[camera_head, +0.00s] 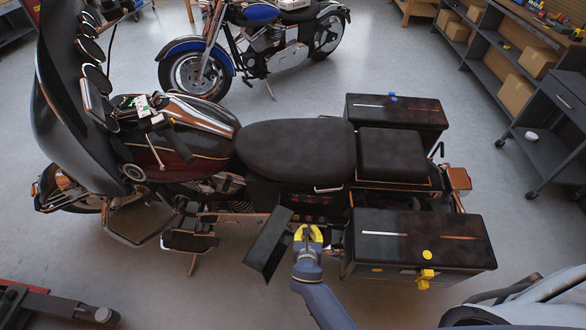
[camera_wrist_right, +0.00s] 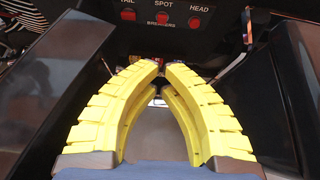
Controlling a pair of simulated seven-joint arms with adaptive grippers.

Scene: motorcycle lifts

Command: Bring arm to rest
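My right gripper (camera_head: 308,234) has yellow fingers and is beside the touring motorcycle (camera_head: 296,150), below its seat. In the right wrist view the gripper (camera_wrist_right: 164,68) has its fingertips drawn together, with nothing seen between them. It points at a dark breaker panel (camera_wrist_right: 225,50) with red switches labelled TAIL (camera_wrist_right: 127,15), SPOT (camera_wrist_right: 160,17) and HEAD (camera_wrist_right: 194,22). The fingertips show just below the switches; I cannot tell if they touch anything. A dark cover (camera_head: 268,245) stands open left of the gripper. My left gripper is not in view.
A black side case (camera_head: 420,243) with a yellow latch (camera_head: 426,279) is close to the right of my gripper. A blue motorcycle (camera_head: 255,40) stands behind. Shelves with boxes (camera_head: 516,95) are at the right.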

